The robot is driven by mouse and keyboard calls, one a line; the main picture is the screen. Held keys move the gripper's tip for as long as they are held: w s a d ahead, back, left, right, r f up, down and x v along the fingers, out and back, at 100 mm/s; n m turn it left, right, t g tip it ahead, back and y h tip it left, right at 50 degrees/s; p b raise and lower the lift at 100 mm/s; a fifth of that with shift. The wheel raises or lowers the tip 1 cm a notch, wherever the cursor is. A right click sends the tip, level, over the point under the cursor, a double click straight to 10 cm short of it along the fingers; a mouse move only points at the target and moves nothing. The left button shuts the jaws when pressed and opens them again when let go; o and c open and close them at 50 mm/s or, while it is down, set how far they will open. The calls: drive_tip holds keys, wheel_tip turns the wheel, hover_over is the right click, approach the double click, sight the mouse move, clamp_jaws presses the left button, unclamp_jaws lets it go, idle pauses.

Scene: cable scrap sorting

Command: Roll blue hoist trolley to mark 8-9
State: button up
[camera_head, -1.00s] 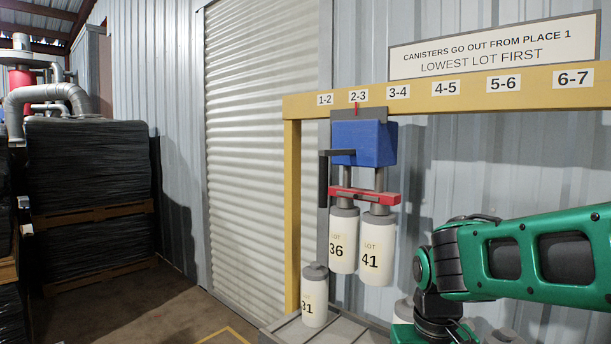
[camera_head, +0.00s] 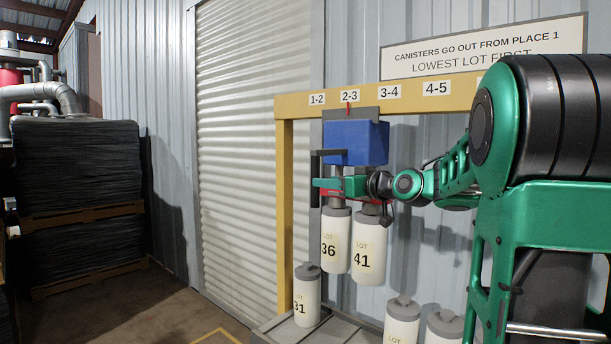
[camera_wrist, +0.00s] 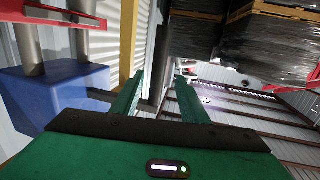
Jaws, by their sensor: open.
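The blue hoist trolley (camera_head: 355,142) hangs under the yellow beam (camera_head: 300,105), with its red pointer at mark 2-3. It also shows at the left of the wrist view (camera_wrist: 65,95). Its black handle (camera_head: 315,164) sticks out left and hangs down. Under the trolley hang white canisters LOT 36 (camera_head: 336,240) and LOT 41 (camera_head: 368,245). My gripper (camera_head: 320,184) reaches across below the blue body to the handle. In the wrist view my gripper (camera_wrist: 156,88) is open, and the dark handle grip appears between its fingers. Mark 8-9 is not visible.
Canister 31 (camera_head: 307,296) stands on the grey bench (camera_head: 285,325), with two more canisters (camera_head: 402,318) (camera_head: 444,327) to the right. My arm hides the beam's right part. Wrapped pallets (camera_head: 75,170) stand far left. The floor between is clear.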

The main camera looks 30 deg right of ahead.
drive_tip(key=shift+w+d+r+t, duration=0.1)
drive_tip(key=shift+w+r+t, duration=0.1)
drive_tip(key=shift+r, duration=0.35)
drive_tip(key=shift+w+d+r+t, duration=0.1)
drive_tip(key=shift+w+r+t, duration=0.1)
drive_tip(key=shift+r, duration=0.35)
drive_tip(key=w+a, duration=0.1)
drive_tip(key=w, duration=0.9)
drive_tip(key=shift+w+a, duration=0.15)
drive_tip(key=shift+a, duration=0.2)
clamp_jaws()
